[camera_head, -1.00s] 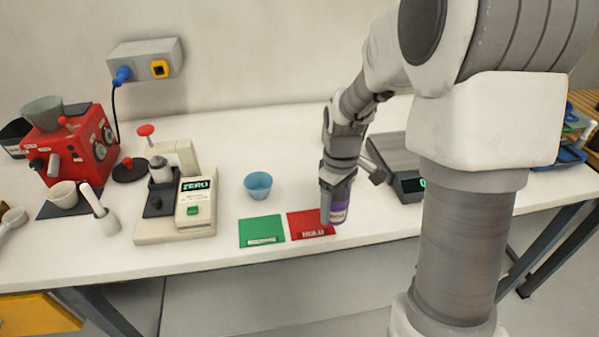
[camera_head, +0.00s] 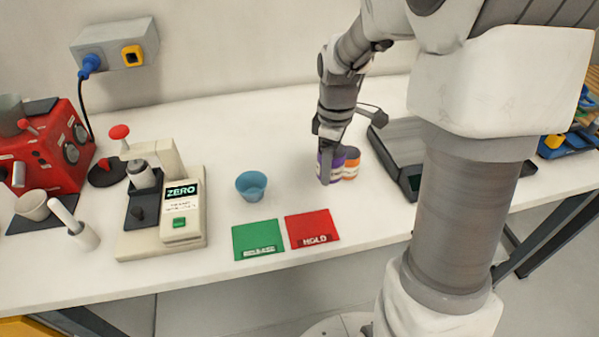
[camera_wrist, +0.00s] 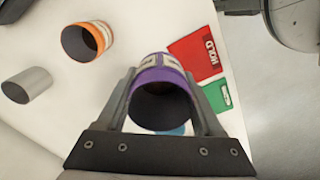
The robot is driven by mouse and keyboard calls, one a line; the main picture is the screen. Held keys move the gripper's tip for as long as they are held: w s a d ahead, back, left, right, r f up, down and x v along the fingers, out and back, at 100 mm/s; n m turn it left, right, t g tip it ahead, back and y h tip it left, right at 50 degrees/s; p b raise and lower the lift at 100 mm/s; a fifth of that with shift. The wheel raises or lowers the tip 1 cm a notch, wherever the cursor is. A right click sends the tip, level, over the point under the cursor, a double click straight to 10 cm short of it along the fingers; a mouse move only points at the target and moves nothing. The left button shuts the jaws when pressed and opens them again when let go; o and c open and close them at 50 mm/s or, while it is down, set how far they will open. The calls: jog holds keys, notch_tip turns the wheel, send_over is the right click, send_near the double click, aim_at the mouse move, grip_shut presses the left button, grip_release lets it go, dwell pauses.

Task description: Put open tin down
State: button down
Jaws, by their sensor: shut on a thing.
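The open tin (camera_wrist: 160,92) has a purple rim and a dark, hollow inside. In the wrist view it sits between the two fingers of my gripper (camera_wrist: 165,98), which is shut on it. In the head view the purple tin (camera_head: 337,160) is at my gripper (camera_head: 329,168), behind the red HOLD card. My fingers partly hide it. I cannot tell whether its base touches the table.
An orange-banded tin (camera_head: 351,162) stands close by, right of the purple one. The red HOLD card (camera_head: 312,227) and green card (camera_head: 257,239) lie bare in front. A blue cup (camera_head: 251,185) stands left. A grey tin (camera_wrist: 27,85) shows in the wrist view.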

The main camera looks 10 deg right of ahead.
send_over(300, 180)
notch_tip(300, 180, down, 6)
jog(key=shift+f, duration=2.1)
jog(key=shift+f, duration=0.15)
jog(key=shift+c, duration=0.2)
grip_release()
jog(key=shift+b, duration=0.3)
